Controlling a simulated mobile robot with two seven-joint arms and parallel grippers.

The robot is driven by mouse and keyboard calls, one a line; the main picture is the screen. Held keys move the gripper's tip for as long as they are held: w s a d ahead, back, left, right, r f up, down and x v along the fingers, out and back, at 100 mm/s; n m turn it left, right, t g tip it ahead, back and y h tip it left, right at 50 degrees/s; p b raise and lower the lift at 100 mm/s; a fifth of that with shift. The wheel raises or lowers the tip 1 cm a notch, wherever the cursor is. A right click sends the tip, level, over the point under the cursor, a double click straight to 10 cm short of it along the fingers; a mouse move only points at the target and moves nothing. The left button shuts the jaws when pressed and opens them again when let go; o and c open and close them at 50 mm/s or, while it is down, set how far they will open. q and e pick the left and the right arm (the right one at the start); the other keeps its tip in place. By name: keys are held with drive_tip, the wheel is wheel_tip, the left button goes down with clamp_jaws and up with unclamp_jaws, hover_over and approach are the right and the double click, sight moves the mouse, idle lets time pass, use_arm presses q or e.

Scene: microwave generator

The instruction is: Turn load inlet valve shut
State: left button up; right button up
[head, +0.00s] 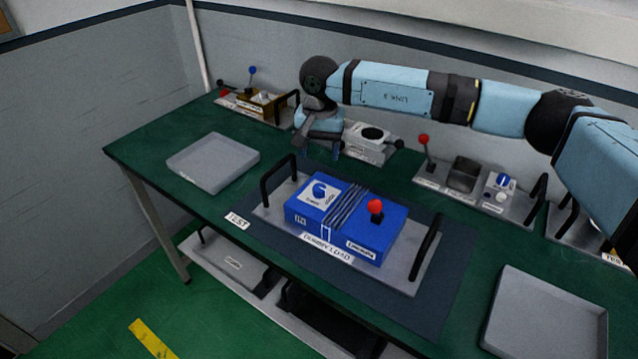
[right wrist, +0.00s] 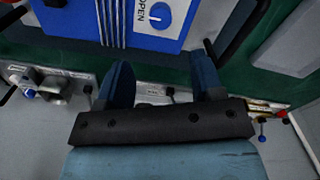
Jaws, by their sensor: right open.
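The blue box labelled DUMMY LOAD (head: 375,238) sits on a grey plate in the middle of the green bench. On its left top is a white panel with a round blue valve knob (head: 319,190). In the right wrist view the knob (right wrist: 158,14) shows at the top edge, with the word OPEN beside it. My right gripper (head: 322,152) hangs just behind the box, apart from the knob. Its two fingers (right wrist: 162,70) are spread with nothing between them. My left gripper is out of view.
A red-topped lever (head: 376,208) stands on the box's right side. Black handles (head: 278,180) rise at both plate ends. Grey trays (head: 213,162) lie left and front right (head: 545,315). Panels with levers and knobs line the back (head: 480,183).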

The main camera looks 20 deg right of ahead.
sight(320, 187)
wheel_tip(320, 187, down, 11)
drive_tip(key=shift+r+p, duration=0.1)
drive_tip(key=shift+p, duration=0.6)
drive_tip(key=c, duration=0.9)
